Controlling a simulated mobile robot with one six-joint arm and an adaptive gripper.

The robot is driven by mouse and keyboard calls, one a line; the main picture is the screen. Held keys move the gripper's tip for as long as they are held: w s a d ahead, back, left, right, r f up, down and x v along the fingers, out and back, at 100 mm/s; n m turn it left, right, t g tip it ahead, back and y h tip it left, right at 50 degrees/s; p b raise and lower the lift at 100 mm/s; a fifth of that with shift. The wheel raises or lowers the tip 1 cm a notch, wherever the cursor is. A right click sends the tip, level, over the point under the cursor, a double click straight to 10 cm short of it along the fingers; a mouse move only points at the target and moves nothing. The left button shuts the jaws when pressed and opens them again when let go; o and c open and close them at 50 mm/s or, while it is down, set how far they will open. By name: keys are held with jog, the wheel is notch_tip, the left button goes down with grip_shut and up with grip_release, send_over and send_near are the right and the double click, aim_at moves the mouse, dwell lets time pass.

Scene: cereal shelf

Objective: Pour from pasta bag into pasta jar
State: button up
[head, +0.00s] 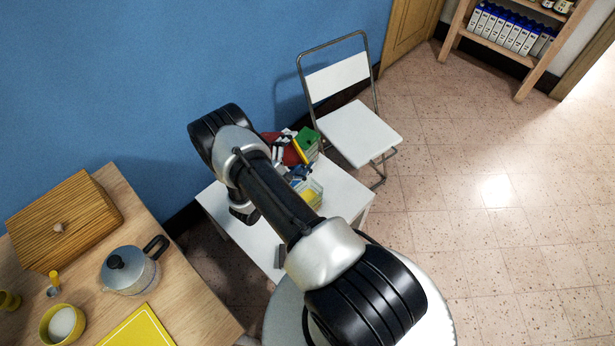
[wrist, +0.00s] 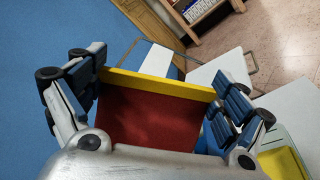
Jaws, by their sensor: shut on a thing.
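The pasta bag (wrist: 152,118), box-shaped with a red face and a yellow edge, fills the space between my gripper's fingers in the wrist view. In the head view the pasta bag (head: 309,142) shows green, yellow and red parts above the white table, and appears tilted. My gripper (wrist: 158,100) is shut on it, with blue finger pads on both sides. My gripper (head: 287,160) is partly hidden by my arm in the head view. A clear container with yellow inside, seemingly the pasta jar (head: 313,190), stands just below the bag in the picture. The jar (wrist: 284,158) also shows at lower right in the wrist view. The bag's opening is hidden.
A white folding chair (head: 358,133) stands behind the white table (head: 345,190). A wooden counter (head: 185,300) at left holds a pot (head: 131,268), a bread box (head: 65,220) and yellow dishes. A shelf (head: 500,45) stands far right. The tiled floor at right is clear.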

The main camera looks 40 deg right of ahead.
aim_at(307, 162)
jog(key=shift+s+d+f+m, duration=0.1)
jog(key=shift+s+f+m, duration=0.15)
jog(key=shift+f+m, duration=0.45)
jog(key=shift+s+f+m, duration=0.2)
jog(key=shift+f+m, duration=0.4)
jog(key=shift+m, duration=0.2)
dwell(3.6)
jog(key=shift+s+d+f+m, duration=0.1)
jog(key=shift+s+d+m, duration=0.15)
jog(key=shift+s+m, duration=0.65)
dwell(2.0)
